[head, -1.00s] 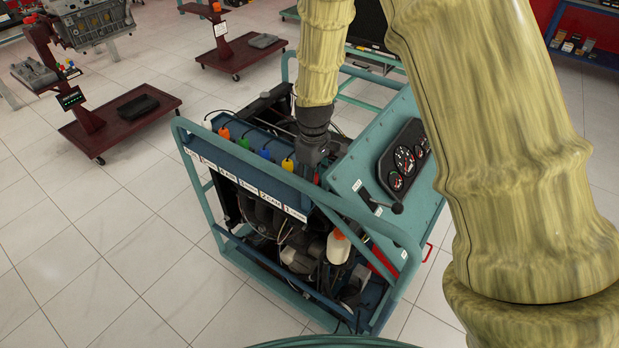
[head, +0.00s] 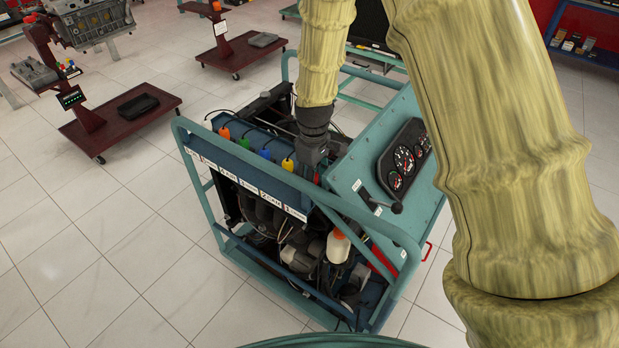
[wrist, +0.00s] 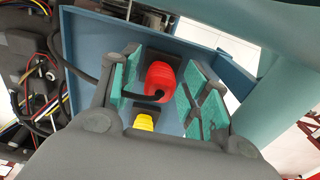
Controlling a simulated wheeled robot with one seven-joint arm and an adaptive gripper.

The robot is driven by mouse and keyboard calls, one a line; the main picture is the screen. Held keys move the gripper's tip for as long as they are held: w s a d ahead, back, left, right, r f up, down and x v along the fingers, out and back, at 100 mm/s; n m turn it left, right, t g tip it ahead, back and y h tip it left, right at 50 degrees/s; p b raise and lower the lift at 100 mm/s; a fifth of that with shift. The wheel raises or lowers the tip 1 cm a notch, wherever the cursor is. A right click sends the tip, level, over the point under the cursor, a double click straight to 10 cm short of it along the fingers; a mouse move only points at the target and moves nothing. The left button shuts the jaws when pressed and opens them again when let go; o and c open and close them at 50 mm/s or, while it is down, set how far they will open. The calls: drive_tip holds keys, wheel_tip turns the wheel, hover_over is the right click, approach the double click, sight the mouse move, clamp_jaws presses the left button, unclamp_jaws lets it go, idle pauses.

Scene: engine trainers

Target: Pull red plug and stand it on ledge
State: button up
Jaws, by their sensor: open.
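The red plug (wrist: 160,80) sits in the blue ledge-like housing (wrist: 203,33), with a black cable curling at its near side. My gripper (wrist: 164,84) is open, its green-padded fingers on either side of the red plug. A gap shows between the plug and the right finger; the left finger is closer, and I cannot tell if it touches. In the head view my gripper (head: 314,162) points down at the right end of the plug row and mostly hides the red plug. The blue ledge (head: 232,160) runs along the row, above white labels.
A yellow plug (head: 288,164) stands beside the red one, then blue (head: 266,154), green (head: 244,143) and orange (head: 224,133) plugs. The slanted gauge panel (head: 350,178) is close on the right. A teal frame rail (head: 345,212) runs in front. Loose cables lie behind.

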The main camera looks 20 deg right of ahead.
clamp_jaws()
drive_tip(key=shift+r, duration=0.1)
drive_tip(key=shift+r+p, duration=2.2)
drive_tip(key=shift+r, duration=0.7)
